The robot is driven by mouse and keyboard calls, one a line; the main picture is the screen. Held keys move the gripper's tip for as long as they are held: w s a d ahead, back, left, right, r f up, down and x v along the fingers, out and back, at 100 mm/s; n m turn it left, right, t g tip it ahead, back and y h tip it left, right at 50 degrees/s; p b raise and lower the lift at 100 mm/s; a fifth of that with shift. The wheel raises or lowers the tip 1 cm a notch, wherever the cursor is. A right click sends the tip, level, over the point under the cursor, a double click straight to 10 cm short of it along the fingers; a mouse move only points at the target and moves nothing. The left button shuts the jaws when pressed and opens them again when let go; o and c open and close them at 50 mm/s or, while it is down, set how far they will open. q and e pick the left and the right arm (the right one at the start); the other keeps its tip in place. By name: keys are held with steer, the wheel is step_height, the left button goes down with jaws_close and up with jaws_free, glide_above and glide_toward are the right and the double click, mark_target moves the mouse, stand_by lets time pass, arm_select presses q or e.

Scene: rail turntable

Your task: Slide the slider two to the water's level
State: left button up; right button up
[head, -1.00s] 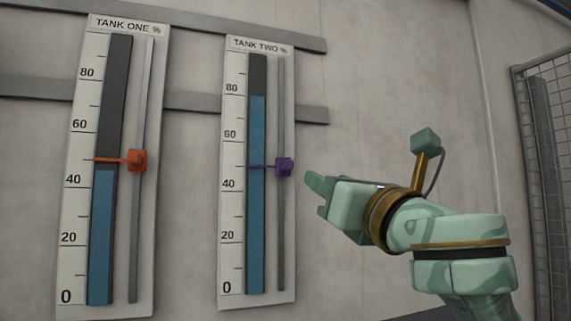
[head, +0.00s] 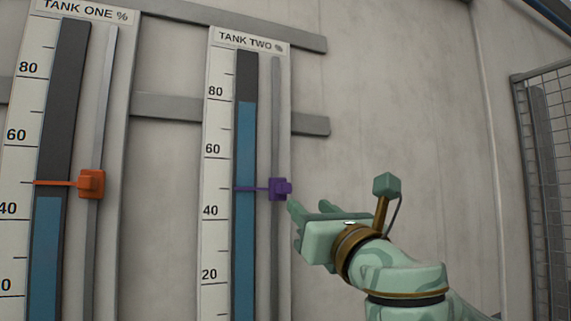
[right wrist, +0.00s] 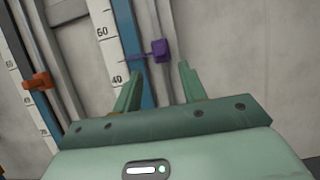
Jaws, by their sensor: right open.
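The purple slider two (head: 279,189) sits on the rail of the Tank Two gauge (head: 217,130), its pointer between 40 and 60, a little under the midpoint. The blue water column (head: 246,140) in that gauge reaches a little below 80. My right gripper (head: 296,221) is open and empty, just right of and slightly below the purple slider, not around it. In the right wrist view the purple slider (right wrist: 160,50) shows ahead of the open fingers (right wrist: 160,85), between them and beyond their tips. My left gripper is not in view.
The Tank One gauge (head: 20,120) stands to the left, with an orange slider (head: 91,184) just above its water level. Grey wall rails (head: 165,107) run behind the gauges. A wire mesh panel (head: 548,170) stands at the far right.

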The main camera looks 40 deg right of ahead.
steer(key=p+x, duration=0.3)
steer(key=x, duration=0.9)
steer(key=shift+w+p, duration=0.1)
steer(key=shift+p, duration=0.2)
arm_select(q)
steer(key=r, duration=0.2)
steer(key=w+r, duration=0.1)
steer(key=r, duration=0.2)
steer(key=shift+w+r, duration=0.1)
arm_select(e)
steer(key=shift+a, duration=0.1)
jaws_close()
step_height(320, 180, up, 12)
steer(key=p, duration=1.3)
step_height(320, 180, up, 4)
steer(key=p, duration=0.2)
glide_above(287, 189)
steer(key=w, duration=0.1)
steer(key=shift+w+d, duration=0.15)
steer(key=shift+d, duration=0.1)
steer(key=shift+r, duration=0.95)
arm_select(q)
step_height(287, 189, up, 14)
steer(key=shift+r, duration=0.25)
